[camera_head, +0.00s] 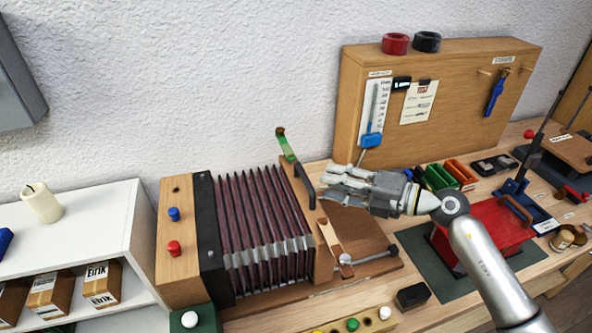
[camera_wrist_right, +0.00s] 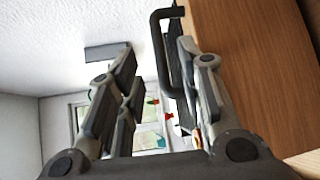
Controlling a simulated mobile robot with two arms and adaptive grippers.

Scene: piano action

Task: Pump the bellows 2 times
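The bellows (camera_head: 262,225) has dark red pleats between a wooden end block at left and a wooden board (camera_head: 296,200) at right, and its pleats are spread apart. A black handle (camera_head: 305,182) stands on the board's right face; it also shows in the right wrist view (camera_wrist_right: 162,60), beside the wooden face. My right gripper (camera_head: 328,182) is just right of the handle, fingers pointing left at it. Its fingers (camera_wrist_right: 155,75) are apart, with the handle seen between them; contact cannot be told. My left gripper is not in view.
A metal rod (camera_head: 372,257) and a wooden strip (camera_head: 331,240) lie right of the bellows. A tool board (camera_head: 360,80) stands behind my right gripper. A red block (camera_head: 480,232) sits below my right arm. A white shelf (camera_head: 110,225) stands at left.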

